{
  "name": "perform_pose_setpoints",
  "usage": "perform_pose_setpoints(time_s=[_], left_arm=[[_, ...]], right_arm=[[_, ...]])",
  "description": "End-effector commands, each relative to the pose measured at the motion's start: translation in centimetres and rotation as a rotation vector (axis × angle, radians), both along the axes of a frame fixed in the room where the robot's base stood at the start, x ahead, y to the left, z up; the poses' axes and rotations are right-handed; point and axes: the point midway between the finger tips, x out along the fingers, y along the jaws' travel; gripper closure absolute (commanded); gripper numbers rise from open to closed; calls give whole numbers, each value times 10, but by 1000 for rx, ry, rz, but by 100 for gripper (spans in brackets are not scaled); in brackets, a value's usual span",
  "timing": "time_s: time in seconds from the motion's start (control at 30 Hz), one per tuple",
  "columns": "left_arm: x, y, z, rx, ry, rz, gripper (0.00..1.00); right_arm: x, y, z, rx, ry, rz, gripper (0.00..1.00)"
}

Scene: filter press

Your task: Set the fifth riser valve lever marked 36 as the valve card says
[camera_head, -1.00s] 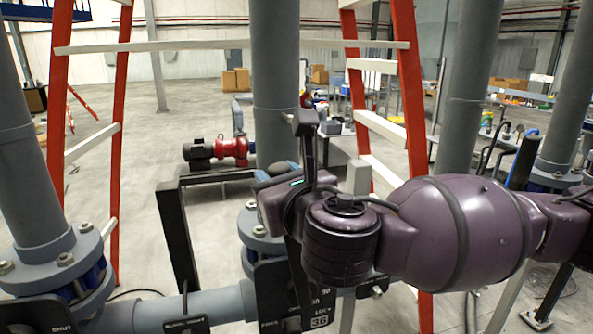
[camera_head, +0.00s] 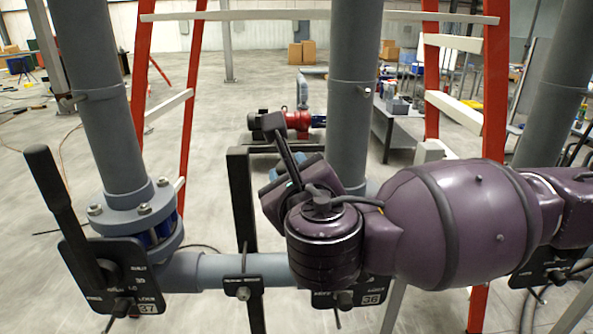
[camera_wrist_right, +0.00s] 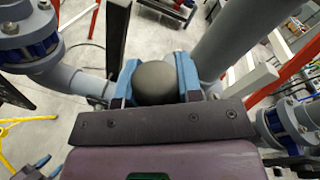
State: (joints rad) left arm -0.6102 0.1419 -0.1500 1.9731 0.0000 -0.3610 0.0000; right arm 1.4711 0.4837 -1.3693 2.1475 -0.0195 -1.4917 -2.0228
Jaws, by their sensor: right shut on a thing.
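My right gripper (camera_wrist_right: 156,88) is shut on a dark rounded lever grip (camera_wrist_right: 156,76), with a blue finger on each side of it in the right wrist view. This is the lever over the black plate (camera_head: 345,299) marked 36 in the head view. There my purple right wrist hides most of the lever and part of the plate, so the lever's angle and the plate's position words cannot be read clearly. No readable valve card shows. My left gripper is not in view.
A neighbouring black lever (camera_head: 55,200) leans to the upper left over a plate marked 37 (camera_head: 135,285). A small dark tag (camera_head: 243,286) sits on the horizontal pipe (camera_head: 215,272). Grey risers (camera_head: 355,120) and a red-legged frame (camera_head: 196,95) stand close around.

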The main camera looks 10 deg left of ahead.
Motion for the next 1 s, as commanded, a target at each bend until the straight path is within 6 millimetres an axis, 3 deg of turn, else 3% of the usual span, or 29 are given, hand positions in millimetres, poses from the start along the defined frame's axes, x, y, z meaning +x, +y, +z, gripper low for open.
perform_pose_setpoints(time_s=[0.13,0.17,0.3,0.67,1.0], left_arm=[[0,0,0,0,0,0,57],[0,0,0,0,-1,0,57],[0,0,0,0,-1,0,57],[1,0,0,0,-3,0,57],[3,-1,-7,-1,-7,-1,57]], right_arm=[[0,0,0,2,1,1,100],[0,0,0,2,1,1,64],[0,0,0,2,1,1,42],[-3,-1,0,2,1,1,41],[-47,-22,3,3,-1,4,41]])
